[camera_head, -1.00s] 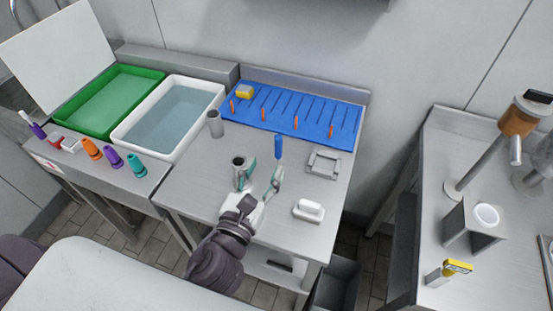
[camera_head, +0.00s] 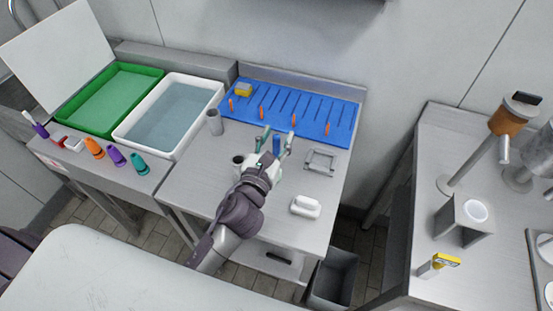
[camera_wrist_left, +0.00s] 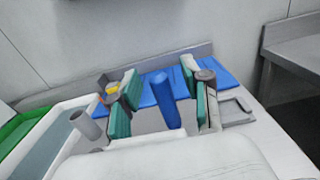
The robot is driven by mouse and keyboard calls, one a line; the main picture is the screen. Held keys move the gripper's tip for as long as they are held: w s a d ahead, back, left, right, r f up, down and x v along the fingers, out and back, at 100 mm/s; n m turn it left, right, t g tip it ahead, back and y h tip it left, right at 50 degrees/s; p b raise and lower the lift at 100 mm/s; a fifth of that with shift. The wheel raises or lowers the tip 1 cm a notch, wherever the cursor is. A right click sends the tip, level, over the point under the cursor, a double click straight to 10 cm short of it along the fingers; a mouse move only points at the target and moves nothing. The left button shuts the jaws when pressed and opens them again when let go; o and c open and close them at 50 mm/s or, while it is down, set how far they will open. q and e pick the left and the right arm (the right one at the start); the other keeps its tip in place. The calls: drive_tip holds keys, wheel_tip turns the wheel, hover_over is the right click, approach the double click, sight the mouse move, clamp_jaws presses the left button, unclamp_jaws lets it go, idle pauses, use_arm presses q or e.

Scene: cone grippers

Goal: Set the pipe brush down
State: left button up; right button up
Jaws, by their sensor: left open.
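A blue upright cylinder (camera_head: 276,147), which looks like the handle of the pipe brush, stands on the steel table (camera_head: 240,205) in front of the blue mat. No bristles show. My left gripper (camera_head: 276,136) is open, with its two green-padded fingers on either side of the cylinder. In the left wrist view the blue cylinder (camera_wrist_left: 166,100) stands upright between the open fingers (camera_wrist_left: 166,84), with a gap on both sides. My right gripper is not in view.
A grey cup (camera_head: 214,123), a metal frame (camera_head: 319,162) and a white-handled block (camera_head: 305,206) stand nearby. The white water basin (camera_head: 200,95) and green tray (camera_head: 145,80) are at left.

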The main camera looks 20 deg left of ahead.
use_arm(q)
clamp_jaws()
drive_tip(key=shift+r, duration=0.15)
